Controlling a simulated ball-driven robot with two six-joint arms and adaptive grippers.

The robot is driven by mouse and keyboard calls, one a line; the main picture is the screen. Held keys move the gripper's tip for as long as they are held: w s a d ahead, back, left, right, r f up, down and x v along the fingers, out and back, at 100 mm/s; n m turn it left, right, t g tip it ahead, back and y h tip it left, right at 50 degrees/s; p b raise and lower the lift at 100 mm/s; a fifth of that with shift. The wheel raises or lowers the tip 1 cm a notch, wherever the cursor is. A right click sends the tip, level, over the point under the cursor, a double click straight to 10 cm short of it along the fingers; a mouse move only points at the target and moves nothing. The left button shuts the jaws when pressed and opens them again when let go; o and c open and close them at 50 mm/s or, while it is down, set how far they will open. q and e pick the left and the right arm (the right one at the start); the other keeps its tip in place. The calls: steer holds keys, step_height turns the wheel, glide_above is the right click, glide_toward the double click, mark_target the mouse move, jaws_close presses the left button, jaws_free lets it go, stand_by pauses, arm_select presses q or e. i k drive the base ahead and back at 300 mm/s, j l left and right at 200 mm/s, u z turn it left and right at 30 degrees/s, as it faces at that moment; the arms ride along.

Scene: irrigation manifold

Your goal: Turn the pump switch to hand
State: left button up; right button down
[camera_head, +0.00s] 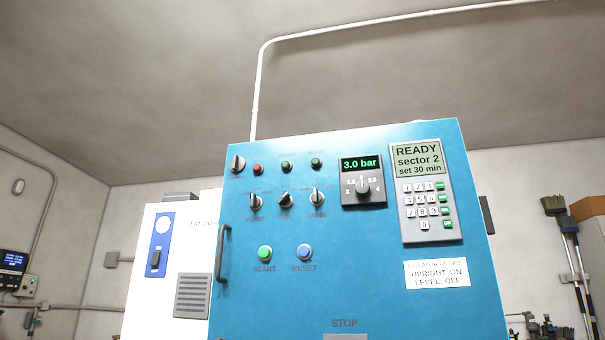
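A blue control panel (340,270) fills the middle of the head view, seen from below. The pump switch (256,202) is the leftmost of three rotary knobs in a row. The label under it looks like PUMP but is hard to read. Small lettering above it is too blurred to read, so I cannot tell its position. Beside it are a middle knob (285,200) and a right knob (317,197) labelled MAIN. Neither of my grippers shows in this view.
Above the knobs are a red lamp (258,169) and two dark green lamps. Below are a green START button (265,253) and a blue RESET button (304,251). A door handle (222,253) sticks out at the left edge. A pressure dial (362,188) and keypad (431,203) sit right.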

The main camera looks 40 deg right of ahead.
mark_target(255, 202)
steer(key=k+z, duration=0.1)
steer(key=z, duration=0.65)
steer(key=k+l+z, duration=0.1)
steer(key=z, duration=0.3)
steer(key=i+l+u, duration=0.2)
steer(key=l+u, duration=0.25)
steer(key=l, duration=0.1)
